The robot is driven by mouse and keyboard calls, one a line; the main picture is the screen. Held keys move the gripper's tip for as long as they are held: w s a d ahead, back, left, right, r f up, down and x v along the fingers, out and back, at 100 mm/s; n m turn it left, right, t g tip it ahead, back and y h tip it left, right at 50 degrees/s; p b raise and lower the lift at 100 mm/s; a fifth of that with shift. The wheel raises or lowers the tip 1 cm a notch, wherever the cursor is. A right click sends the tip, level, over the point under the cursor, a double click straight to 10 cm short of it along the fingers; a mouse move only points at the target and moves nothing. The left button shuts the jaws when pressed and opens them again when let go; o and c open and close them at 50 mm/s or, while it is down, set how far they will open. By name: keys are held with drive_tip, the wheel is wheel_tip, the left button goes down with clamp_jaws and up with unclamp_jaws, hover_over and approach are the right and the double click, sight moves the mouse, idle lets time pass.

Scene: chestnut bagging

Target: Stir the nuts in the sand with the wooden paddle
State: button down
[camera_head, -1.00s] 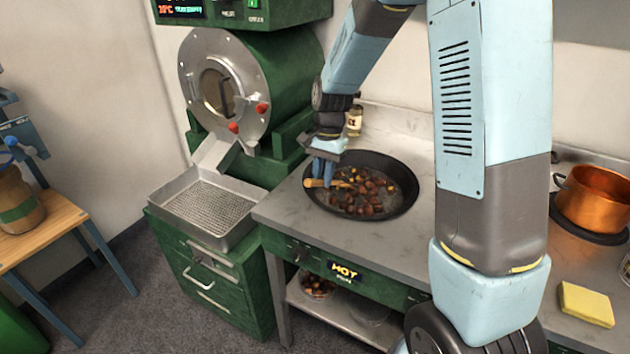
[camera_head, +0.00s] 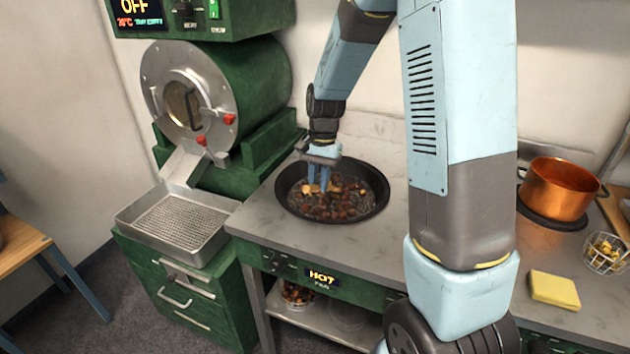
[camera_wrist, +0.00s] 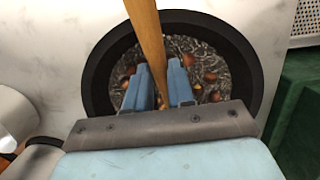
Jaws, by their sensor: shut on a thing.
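The black pan (camera_head: 372,206) sits on the grey counter and holds dark sand with brown chestnuts (camera_head: 335,208) spread through it. My gripper (camera_head: 318,186) is over the left part of the pan, fingers pointing down. It is shut on the wooden paddle (camera_head: 335,187), a small part of which shows beside the fingers. In the wrist view the paddle's pale wooden shaft (camera_wrist: 149,40) runs between the two blue fingers (camera_wrist: 160,88), across the pan (camera_wrist: 240,60). The paddle's working end is not clearly visible, so I cannot tell how deep it is in the sand.
A green roaster drum (camera_head: 235,90) with a perforated metal tray (camera_head: 130,220) stands left of the pan. A copper pot (camera_head: 560,188), a yellow sponge (camera_head: 554,289) and a wire basket (camera_head: 605,255) are at the right.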

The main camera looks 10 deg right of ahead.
wheel_tip(320, 180, up, 12)
idle(1.3)
drive_tip(key=shift+a, duration=0.1)
idle(0.3)
